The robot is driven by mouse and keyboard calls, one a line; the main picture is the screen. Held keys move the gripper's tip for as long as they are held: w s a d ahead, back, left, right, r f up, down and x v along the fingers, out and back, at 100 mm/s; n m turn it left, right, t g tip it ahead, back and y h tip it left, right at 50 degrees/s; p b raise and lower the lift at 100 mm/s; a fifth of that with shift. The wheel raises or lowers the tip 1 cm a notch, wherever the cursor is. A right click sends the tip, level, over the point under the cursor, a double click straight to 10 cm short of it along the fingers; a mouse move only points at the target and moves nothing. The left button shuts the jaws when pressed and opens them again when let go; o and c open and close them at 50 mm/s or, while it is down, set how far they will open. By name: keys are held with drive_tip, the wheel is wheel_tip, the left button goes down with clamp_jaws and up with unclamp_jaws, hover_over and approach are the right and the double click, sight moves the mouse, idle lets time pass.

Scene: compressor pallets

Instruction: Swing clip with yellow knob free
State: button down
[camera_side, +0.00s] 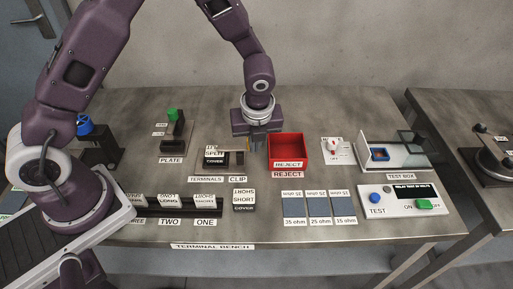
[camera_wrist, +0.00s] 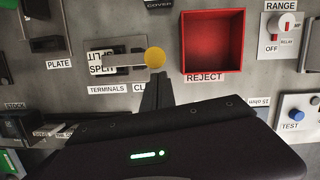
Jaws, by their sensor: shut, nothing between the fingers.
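The yellow knob (camera_wrist: 154,57) shows in the wrist view at the right end of the terminals fixture (camera_wrist: 118,71), left of the red reject bin. A clip bar seems to run left from the knob, but its exact position is hard to make out. In the side view the knob is hidden and the fixture (camera_side: 224,158) is partly behind its labels. My gripper (camera_side: 258,145) points down between the fixture and the reject bin. In the wrist view its fingers (camera_wrist: 156,80) are shut and empty, with their tips just below the knob in the picture. Contact cannot be told.
The red reject bin (camera_side: 289,150) stands close on the right of my gripper. The plate stand (camera_side: 174,135) with a green knob is to the left. The test box (camera_side: 395,152) is at right.

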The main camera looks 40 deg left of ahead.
drive_tip(key=shift+w+a+n, duration=0.15)
drive_tip(key=shift+w+n, duration=0.25)
drive_tip(key=shift+n, duration=0.3)
idle(0.3)
drive_tip(key=w+a+n+g, duration=0.4)
drive_tip(key=a+n, duration=0.2)
drive_tip(key=n, duration=1.1)
drive_tip(key=shift+w+h, duration=0.2)
drive_tip(key=shift+h, duration=0.1)
idle(0.6)
drive_tip(key=w+d+r, duration=0.3)
drive_tip(key=w+r, duration=0.2)
drive_tip(key=r, duration=0.4)
drive_tip(key=shift+d+r, duration=0.35)
